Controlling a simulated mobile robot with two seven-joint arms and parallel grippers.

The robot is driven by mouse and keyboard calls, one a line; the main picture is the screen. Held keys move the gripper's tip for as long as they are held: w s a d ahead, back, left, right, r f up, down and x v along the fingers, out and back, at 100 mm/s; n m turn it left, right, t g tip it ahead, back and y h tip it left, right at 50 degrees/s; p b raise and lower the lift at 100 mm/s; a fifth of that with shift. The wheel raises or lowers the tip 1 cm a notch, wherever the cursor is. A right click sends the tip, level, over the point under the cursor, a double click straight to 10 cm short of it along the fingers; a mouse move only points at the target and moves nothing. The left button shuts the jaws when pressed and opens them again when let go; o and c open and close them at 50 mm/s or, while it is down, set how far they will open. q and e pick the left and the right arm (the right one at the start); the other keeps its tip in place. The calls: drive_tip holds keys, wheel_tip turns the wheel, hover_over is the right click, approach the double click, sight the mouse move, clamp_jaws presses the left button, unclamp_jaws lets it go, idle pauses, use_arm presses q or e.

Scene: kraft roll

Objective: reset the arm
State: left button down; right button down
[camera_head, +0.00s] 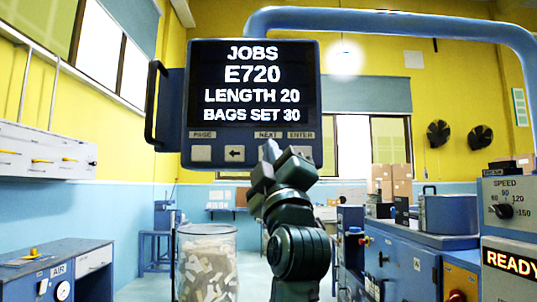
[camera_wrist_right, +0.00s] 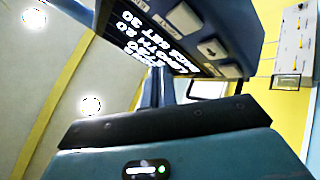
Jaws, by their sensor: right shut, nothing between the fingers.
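My right arm rises from the bottom middle of the head view. Its gripper (camera_head: 268,158) is shut and empty, in front of the lower edge of the control panel (camera_head: 174,110). The panel's screen reads JOBS, E720, LENGTH 20, BAGS SET 30. The gripper covers the key under the NEXT label; I cannot tell whether it touches the panel. The left-arrow key (camera_head: 234,153) and the key under PAGE (camera_head: 201,153) show clear. In the right wrist view the shut fingers (camera_wrist_right: 157,85) point towards the panel's key row (camera_wrist_right: 200,35). My left gripper is not in view.
A blue overhead pipe (camera_head: 420,24) carries the panel. A clear bin of paper scraps (camera_head: 208,262) stands below it. Blue machinery (camera_head: 420,262) and a speed dial box (camera_head: 507,208) stand on the right. A blue desk (camera_head: 60,262) is at left.

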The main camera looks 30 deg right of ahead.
idle(0.3)
drive_tip(key=w+a+f+n+g+y+p, duration=0.1)
drive_tip(key=w+a+f+g+y, duration=0.3)
drive_tip(key=f, duration=0.7)
drive_tip(key=w+a+f+t+y+p, duration=0.1)
drive_tip(key=w+f+y, duration=0.3)
drive_tip(key=f, duration=0.7)
drive_tip(key=a+f+g+y+p, duration=0.1)
drive_tip(key=a+f+g+y, duration=0.2)
drive_tip(key=f, duration=1.5)
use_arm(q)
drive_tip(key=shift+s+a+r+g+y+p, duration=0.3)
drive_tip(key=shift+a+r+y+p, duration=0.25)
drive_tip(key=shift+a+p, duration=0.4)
use_arm(e)
drive_tip(key=s+a+f+m+g, duration=0.2)
drive_tip(key=s+f+g, duration=0.1)
drive_tip(key=s+f, duration=0.5)
drive_tip(key=s+a+f+m+g+y, duration=0.1)
drive_tip(key=s+a+f+m+g, duration=0.1)
drive_tip(key=s+f, duration=0.7)
drive_tip(key=s+a+f+m+g, duration=0.2)
drive_tip(key=s+a+f+g, duration=0.1)
drive_tip(key=s+f, duration=0.5)
wheel_tip(320, 180, down, 3)
drive_tip(key=shift+s+a+f+g+y, duration=0.2)
drive_tip(key=shift+s+g+y, duration=0.1)
drive_tip(key=shift+g, duration=0.1)
